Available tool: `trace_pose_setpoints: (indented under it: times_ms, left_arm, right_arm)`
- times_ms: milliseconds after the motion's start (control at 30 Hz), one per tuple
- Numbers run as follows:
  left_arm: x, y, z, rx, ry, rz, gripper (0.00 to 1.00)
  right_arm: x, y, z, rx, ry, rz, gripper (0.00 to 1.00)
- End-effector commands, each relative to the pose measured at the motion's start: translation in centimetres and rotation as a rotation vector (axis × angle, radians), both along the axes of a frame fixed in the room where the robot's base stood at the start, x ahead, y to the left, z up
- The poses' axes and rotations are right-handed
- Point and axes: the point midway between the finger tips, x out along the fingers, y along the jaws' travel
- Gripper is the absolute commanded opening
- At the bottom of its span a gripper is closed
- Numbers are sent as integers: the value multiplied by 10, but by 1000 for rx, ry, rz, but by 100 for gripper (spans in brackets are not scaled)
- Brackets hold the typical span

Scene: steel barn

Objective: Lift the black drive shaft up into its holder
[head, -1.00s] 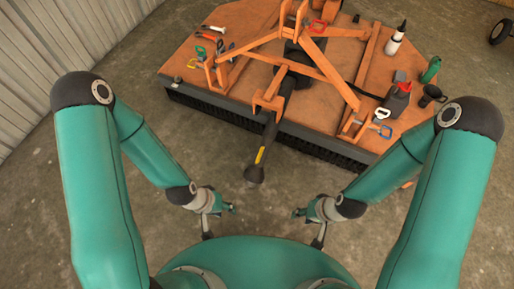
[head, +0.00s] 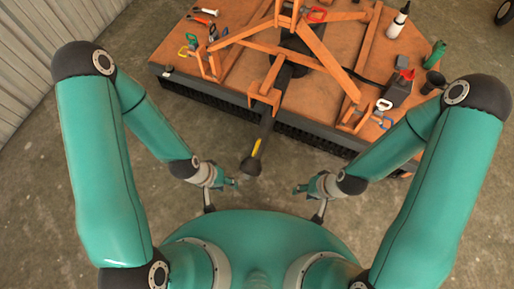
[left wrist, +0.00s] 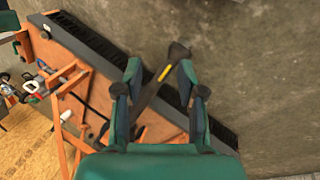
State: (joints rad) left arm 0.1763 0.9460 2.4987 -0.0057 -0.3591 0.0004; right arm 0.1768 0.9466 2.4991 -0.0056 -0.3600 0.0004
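The black drive shaft (head: 262,142), with a yellow stripe, slopes down from the orange mower deck (head: 222,72) toward me, its free end low near the floor. It also shows in the left wrist view (left wrist: 156,88), seen between the fingers. An orange bracket (head: 265,98) stands over the shaft at the deck's front edge; I cannot tell whether this is the holder. My left gripper (head: 236,184) is left of the shaft's end, apart from it; its fingers (left wrist: 160,80) are spread and empty. My right gripper (head: 298,190) is right of the shaft's end, apart from it; its opening is too small to judge.
Orange frame bars (head: 330,65) rise over the deck. Tools lie at its left, and a white bottle (head: 398,20), green can (head: 437,52), black cup (head: 433,82) and grey container (head: 398,92) stand at its right. A corrugated wall (head: 40,50) is left. Bare concrete lies before the deck.

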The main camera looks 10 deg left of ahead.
Motion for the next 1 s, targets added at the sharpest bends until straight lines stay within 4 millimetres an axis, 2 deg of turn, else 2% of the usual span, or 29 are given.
trace_pose_setpoints:
  times_ms: [167, 267, 500, 700, 900, 1000]
  left_arm:
    - [13, -1, -24, 1, -22, -21, 39]
    - [31, 5, -51, 3, -49, -53, 39]
    - [96, 3, -135, 17, -151, -170, 39]
    - [154, -1, -193, 45, -239, -279, 39]
    - [207, -5, -239, 77, -322, -384, 39]
    - [228, -6, -254, 99, -358, -427, 39]
  right_arm:
    - [0, 0, -25, 0, 0, 0, 40]
    - [0, 0, -53, 0, 0, 0, 40]
    - [0, 0, -149, 0, 0, 0, 40]
    - [0, 0, -230, 0, 0, 0, 40]
    - [0, 0, -306, 0, 0, 0, 40]
    - [0, 0, -337, 0, 0, 0, 40]
